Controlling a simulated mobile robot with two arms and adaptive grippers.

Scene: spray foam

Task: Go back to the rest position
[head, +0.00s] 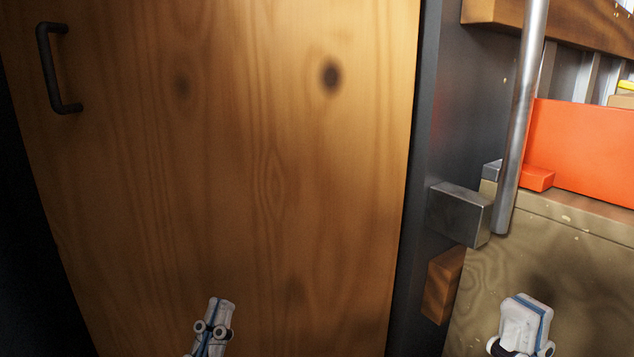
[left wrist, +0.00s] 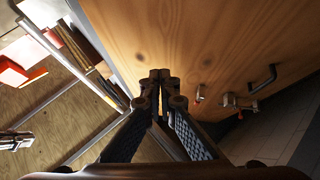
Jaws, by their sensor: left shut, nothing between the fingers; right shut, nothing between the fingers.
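My left gripper (head: 221,304) is at the bottom of the head view, in front of the wooden door. Its fingers are together and empty. In the left wrist view the same gripper (left wrist: 160,76) shows its fingertips touching, with nothing between them. My right gripper (head: 530,303) is at the lower right of the head view, in front of the plywood panel. It is shut, with nothing seen in it. Its lower part is cut off by the frame edge.
A large wooden door (head: 240,170) with a dark handle (head: 57,70) fills the head view's left and middle. A metal bar (head: 520,120) with a grey block (head: 460,213) stands right of it. Behind is an orange-red panel (head: 585,150) above a plywood panel (head: 580,280).

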